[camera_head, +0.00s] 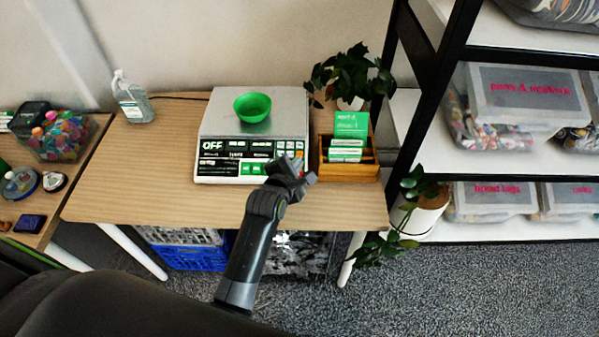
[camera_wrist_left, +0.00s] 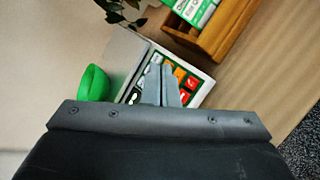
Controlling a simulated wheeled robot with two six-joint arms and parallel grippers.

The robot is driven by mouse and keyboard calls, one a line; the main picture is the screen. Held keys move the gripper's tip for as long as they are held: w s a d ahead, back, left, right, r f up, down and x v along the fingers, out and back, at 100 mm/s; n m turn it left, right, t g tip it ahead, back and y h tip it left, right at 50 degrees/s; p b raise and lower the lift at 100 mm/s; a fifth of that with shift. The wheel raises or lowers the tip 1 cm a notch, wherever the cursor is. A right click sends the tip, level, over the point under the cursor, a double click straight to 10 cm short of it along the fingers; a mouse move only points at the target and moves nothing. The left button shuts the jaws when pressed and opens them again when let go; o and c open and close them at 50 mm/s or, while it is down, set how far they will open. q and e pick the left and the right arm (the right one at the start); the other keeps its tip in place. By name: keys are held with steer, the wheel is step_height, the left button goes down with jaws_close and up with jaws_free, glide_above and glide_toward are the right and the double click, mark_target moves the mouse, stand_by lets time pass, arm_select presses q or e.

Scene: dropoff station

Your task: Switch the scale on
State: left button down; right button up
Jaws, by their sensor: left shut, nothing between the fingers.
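The scale (camera_head: 211,127) stands on the wooden table, with a metal plate on top and a front panel of buttons. Its display (camera_head: 212,146) reads OFF. A green bowl (camera_head: 252,107) sits on the plate. My left gripper (camera_head: 297,162) is shut and empty, at the right end of the button panel. In the left wrist view the closed fingertips (camera_wrist_left: 162,72) are over the panel, among red, white and green keys (camera_wrist_left: 190,83). They hide some keys, and I cannot tell whether they touch one. The bowl (camera_wrist_left: 93,83) shows left of them. My right gripper is not in view.
A wooden box of cards (camera_head: 350,172) stands close right of the scale, with a potted plant (camera_head: 347,80) behind it. A clear bottle (camera_head: 133,100) stands at the table's back left. A black-framed shelf (camera_head: 520,160) with bins is at the right. The table (camera_head: 150,170) is bare left of the scale.

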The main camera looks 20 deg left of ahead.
arm_select(q)
steer(key=shift+f, duration=0.1)
steer(key=f+b, duration=0.2)
steer(key=w+f+b, duration=0.1)
steer(key=f+b, duration=0.1)
steer(key=b, duration=0.1)
steer(key=w+f+b, duration=0.1)
steer(key=f+b, duration=0.1)
steer(key=shift+w+a, duration=0.2)
steer(key=shift+a, duration=0.2)
steer(key=shift+w+a+f+b, duration=0.1)
steer(key=shift+w+f+b, duration=0.15)
steer(key=shift+f+b, duration=0.2)
steer(key=shift+w+f+b, duration=0.25)
steer(key=shift+f+b, duration=0.1)
steer(key=shift+f, duration=0.15)
steer(key=shift+f, duration=0.1)
stand_by(0.9)
steer(key=shift+w+f, duration=0.15)
steer(key=shift+f, duration=0.1)
steer(key=shift+w+a+f+b, duration=0.1)
steer(key=shift+w+f+b, duration=0.05)
steer(key=shift+f+b, duration=0.2)
stand_by(0.7)
steer(key=shift+s+r+p, duration=0.35)
steer(key=shift+r+p, duration=0.35)
steer(key=shift+p, duration=0.4)
